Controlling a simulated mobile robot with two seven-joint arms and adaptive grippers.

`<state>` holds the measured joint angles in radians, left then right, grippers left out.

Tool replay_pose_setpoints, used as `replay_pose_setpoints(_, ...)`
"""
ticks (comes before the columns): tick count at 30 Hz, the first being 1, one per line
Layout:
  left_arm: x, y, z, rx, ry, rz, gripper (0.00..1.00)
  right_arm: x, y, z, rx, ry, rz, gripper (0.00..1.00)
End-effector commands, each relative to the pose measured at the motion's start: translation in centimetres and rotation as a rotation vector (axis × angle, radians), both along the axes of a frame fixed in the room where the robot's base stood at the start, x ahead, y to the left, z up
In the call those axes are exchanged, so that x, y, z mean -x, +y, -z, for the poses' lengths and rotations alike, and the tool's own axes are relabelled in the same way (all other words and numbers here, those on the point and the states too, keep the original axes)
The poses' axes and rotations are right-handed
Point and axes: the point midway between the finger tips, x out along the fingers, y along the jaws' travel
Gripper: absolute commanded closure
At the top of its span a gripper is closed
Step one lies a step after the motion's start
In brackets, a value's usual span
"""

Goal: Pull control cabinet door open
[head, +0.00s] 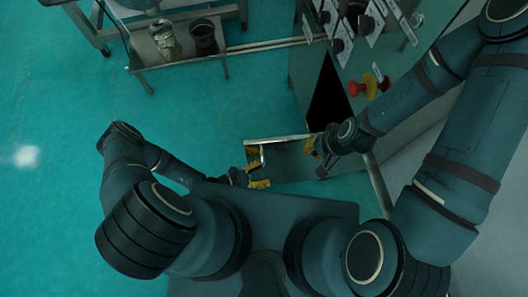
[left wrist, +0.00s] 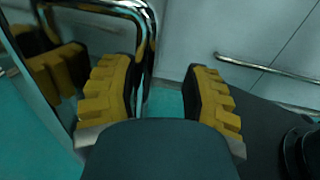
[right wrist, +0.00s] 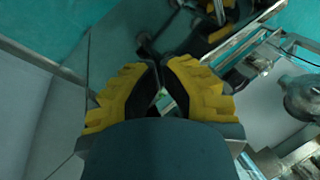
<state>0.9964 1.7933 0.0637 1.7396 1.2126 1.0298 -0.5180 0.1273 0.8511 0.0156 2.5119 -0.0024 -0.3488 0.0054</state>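The control cabinet (head: 372,62) stands at the upper right in the head view, with a black opening (head: 328,100) in its front. Its door (head: 286,158) appears swung out from the cabinet, a dark glossy panel with a bright upper edge. My left gripper (head: 258,173) is at the door's left end. In the left wrist view its fingers (left wrist: 163,95) are apart, with a shiny metal handle (left wrist: 149,48) close by the left finger; I cannot tell whether they touch. My right gripper (head: 316,146) is by the door's right end; its fingertips (right wrist: 160,65) nearly meet, with nothing visibly held.
The cabinet front carries several knobs and a red-and-yellow emergency stop (head: 368,87), close to my right arm. A metal table (head: 180,59) with two metal containers (head: 165,38) stands at the upper left. Teal floor (head: 60,110) is free at the left.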

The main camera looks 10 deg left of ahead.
Motion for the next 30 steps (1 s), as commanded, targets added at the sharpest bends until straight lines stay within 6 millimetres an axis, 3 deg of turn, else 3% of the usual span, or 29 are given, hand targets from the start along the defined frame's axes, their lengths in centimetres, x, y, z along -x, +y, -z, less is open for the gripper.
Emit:
replay_pose_setpoints(13, 0.3, 0.6, -0.1, 0.001, -0.002, 0.001, 0.54, 0.0, 0.0, 0.0, 0.0, 0.0, 0.0, 1.0)
replay_pose_setpoints(30, 4.8, 9.6, -0.1, 0.0, 0.0, 0.0, 0.54, 0.0, 0.0, 0.0, 0.0, 0.0, 0.0, 1.0)
